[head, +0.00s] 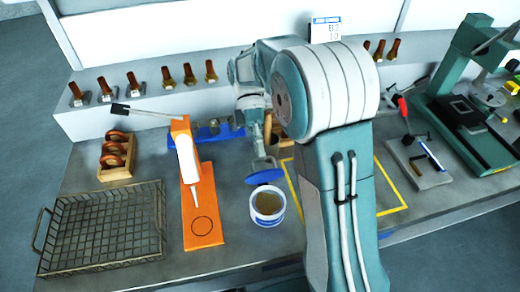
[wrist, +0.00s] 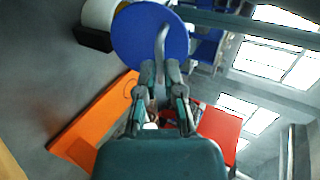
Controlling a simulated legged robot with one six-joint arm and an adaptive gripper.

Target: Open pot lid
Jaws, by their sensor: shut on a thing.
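The white pot (head: 268,218) stands on the bench in the head view, with its mouth open and brownish contents showing. The round blue lid (head: 264,177) is off the pot, just behind its rim and tilted. In the wrist view the lid (wrist: 140,38) fills the top middle, with a curved grey handle across it. My gripper (wrist: 161,68) is shut on the lid's handle. In the head view my gripper (head: 264,162) is above the lid, small and partly hard to make out.
An orange stand (head: 203,232) with a white-and-orange dispenser is left of the pot. A wire basket (head: 100,225) lies at far left. A wooden rack (head: 116,170) stands behind the basket. A yellow-outlined area, partly hidden by my arm, and a green machine (head: 470,105) are to the right.

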